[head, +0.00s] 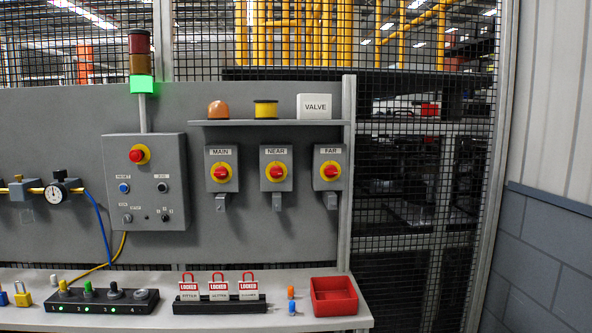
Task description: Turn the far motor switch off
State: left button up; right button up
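The far motor switch (330,172) is a grey box labelled FAR at the right end of a row of three on the grey panel. It has a red knob on a round yellow plate, and a grey tab hangs below it. The NEAR switch (276,172) and the MAIN switch (221,173) look alike and hang to its left. The knobs are too small to tell their settings surely. Neither of my grippers is in view.
A shelf (265,123) above the switches holds a VALVE sign (314,106). On the bench below stand a rack of red LOCKED padlocks (219,307) and a red tray (334,297). A control box (146,181) and a green-lit stack light (142,85) are left. Mesh fence stands right.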

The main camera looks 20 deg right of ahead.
aim_at(331, 171)
jog(key=z, duration=0.1)
jog(key=i, duration=0.85)
jog(key=z, duration=0.5)
